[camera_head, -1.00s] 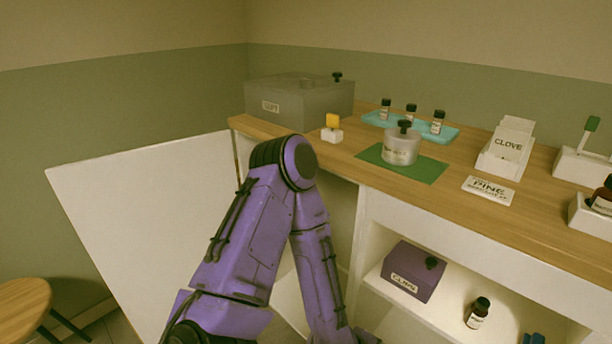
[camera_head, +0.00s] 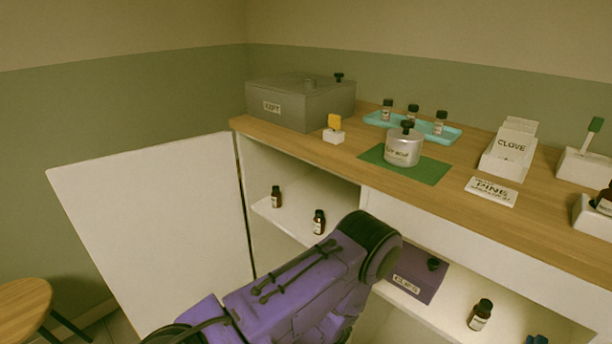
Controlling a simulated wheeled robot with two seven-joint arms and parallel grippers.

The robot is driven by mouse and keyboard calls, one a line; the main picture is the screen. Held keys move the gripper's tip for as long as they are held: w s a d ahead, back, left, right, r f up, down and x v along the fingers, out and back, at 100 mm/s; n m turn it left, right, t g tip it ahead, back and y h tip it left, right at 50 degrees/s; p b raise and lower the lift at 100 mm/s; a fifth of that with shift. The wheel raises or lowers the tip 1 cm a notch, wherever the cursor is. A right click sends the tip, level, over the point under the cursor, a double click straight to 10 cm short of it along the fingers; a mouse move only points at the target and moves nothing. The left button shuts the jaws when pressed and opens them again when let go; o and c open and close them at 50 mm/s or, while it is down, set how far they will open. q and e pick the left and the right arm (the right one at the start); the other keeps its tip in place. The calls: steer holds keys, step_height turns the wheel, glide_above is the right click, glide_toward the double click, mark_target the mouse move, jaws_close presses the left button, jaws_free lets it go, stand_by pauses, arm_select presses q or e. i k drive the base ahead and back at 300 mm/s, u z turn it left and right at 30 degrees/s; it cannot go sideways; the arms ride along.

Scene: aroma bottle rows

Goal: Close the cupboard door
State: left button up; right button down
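The white cupboard door (camera_head: 150,230) stands wide open at the left, swung out from the left end of the cupboard (camera_head: 450,224). The left compartment is open to view, with two small dark bottles, one (camera_head: 276,197) near the door's hinge side and one (camera_head: 319,221) further right, on its white shelf (camera_head: 290,226). One purple arm of mine crosses the lower middle, in front of the shelves and right of the door. Neither gripper shows, so any contact with the door is hidden or out of frame.
The wooden top carries a grey box (camera_head: 300,103), a teal tray (camera_head: 375,119) of bottles, a silver pot (camera_head: 403,150) on a green mat (camera_head: 432,172) and a white CLOVE holder (camera_head: 508,150). A purple box (camera_head: 425,278) and a bottle (camera_head: 480,314) sit on the right shelf. A stool (camera_head: 22,302) stands lower left.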

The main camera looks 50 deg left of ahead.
mark_target(163, 226)
steer(key=z, duration=0.55)
steer(key=k, duration=1.1)
steer(key=u, duration=2.2)
